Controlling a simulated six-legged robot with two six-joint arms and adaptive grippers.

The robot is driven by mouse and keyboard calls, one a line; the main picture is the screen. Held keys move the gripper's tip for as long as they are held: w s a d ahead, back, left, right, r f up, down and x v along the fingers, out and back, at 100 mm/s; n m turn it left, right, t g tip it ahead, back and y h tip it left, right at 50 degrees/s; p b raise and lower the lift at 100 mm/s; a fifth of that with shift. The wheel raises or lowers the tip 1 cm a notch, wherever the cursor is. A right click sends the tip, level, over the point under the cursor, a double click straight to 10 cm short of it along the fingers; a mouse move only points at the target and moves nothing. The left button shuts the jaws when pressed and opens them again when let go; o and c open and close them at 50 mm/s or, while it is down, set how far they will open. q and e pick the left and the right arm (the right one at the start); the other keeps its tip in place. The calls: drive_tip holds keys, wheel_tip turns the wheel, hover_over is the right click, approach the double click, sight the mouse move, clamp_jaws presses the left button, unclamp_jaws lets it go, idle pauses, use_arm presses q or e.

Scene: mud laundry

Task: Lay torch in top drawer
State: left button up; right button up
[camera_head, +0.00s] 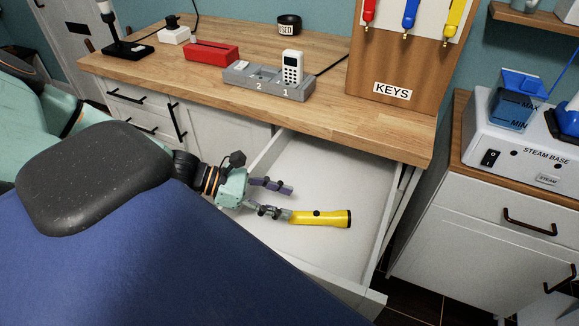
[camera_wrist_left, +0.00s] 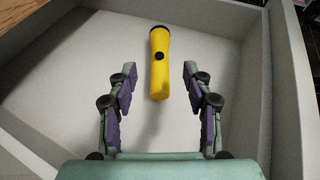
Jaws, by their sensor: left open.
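A yellow torch (camera_head: 325,219) with a black button and black head rim lies in the open white top drawer (camera_head: 320,258). My left gripper (camera_head: 283,199) is open over the drawer, at the torch's tail end. In the left wrist view, the torch (camera_wrist_left: 159,62) lies on the drawer floor (camera_wrist_left: 217,55), head pointing away. The open fingers of my left gripper (camera_wrist_left: 160,87) stand on either side of its tail, with a gap on each side. My right gripper is not in view.
The drawer's side wall (camera_wrist_left: 285,90) runs along the right. Above is a wooden worktop (camera_head: 350,118) with a grey numbered holder (camera_head: 268,82), a red box (camera_head: 198,52) and a key board (camera_head: 395,70). A steam base (camera_head: 530,140) stands on the right cabinet.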

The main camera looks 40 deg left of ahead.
use_arm(q)
drive_tip(key=shift+p+v, duration=1.5)
drive_tip(key=shift+v, duration=0.3)
